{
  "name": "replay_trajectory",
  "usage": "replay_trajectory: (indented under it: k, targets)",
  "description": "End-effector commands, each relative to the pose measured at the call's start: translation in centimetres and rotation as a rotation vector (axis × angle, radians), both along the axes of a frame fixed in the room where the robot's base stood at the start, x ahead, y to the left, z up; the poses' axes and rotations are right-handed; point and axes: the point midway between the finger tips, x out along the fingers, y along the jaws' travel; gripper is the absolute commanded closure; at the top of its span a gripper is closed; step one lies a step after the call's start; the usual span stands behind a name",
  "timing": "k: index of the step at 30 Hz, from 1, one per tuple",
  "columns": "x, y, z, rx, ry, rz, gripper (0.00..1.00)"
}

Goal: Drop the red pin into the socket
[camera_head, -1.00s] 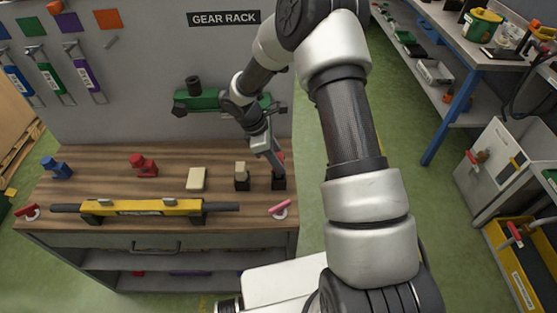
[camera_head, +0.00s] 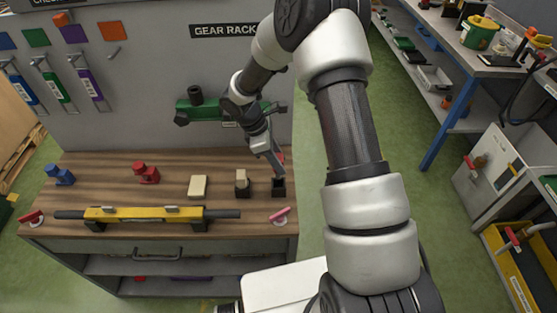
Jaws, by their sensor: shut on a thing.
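My gripper (camera_head: 276,167) is over the right end of the wooden bench, pointing down and tilted. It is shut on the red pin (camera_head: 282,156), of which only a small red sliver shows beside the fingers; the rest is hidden. A small black square socket (camera_head: 278,187) stands on the bench just below the fingertips, with its dark open top showing. The pin's lower end cannot be made out, and it looks to be above the socket rather than in it.
A black block with a beige top (camera_head: 242,182) stands close left of the socket. A beige block (camera_head: 198,187), a red fixture (camera_head: 146,173) and a blue fixture (camera_head: 60,175) stand further left. A yellow bar (camera_head: 145,215) lies along the front. A pink handle (camera_head: 279,215) is near the front right corner.

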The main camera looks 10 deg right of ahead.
Motion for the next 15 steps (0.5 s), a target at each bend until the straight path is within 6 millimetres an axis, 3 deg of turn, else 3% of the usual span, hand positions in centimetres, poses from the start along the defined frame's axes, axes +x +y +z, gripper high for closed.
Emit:
replay_trajectory:
  k: [5,15]
  targets:
    - [0.0,0.0,0.3,0.000,-0.001,0.000,0.93]
    - [0.0,0.0,2.9,-0.001,-0.001,0.000,0.93]
